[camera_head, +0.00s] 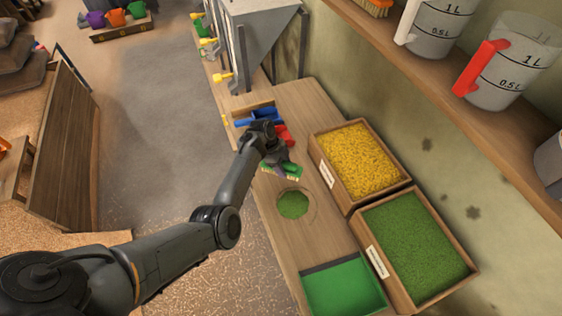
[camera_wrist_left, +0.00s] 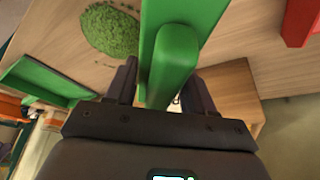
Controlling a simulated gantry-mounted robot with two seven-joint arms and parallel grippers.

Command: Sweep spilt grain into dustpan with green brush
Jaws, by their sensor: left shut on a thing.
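My left gripper (camera_head: 278,160) is shut on the green brush (camera_head: 280,172), above the wooden bench. In the left wrist view the brush's green handle (camera_wrist_left: 174,62) stands between the two dark fingers. Spilt green grain (camera_head: 293,205) lies in a round heap on the bench, just in front of the brush; the heap also shows in the left wrist view (camera_wrist_left: 108,32), with a few loose grains beside it. The brush is apart from the heap. The green dustpan (camera_head: 345,287) lies at the bench's near end; part of it shows in the left wrist view (camera_wrist_left: 42,82).
Wooden crates of yellow grain (camera_head: 358,160) and green grain (camera_head: 415,245) stand along the bench's right side. A blue item (camera_head: 258,117) and a red item (camera_head: 284,136) lie behind the brush. A shelf (camera_head: 450,75) with measuring jugs overhangs the right.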

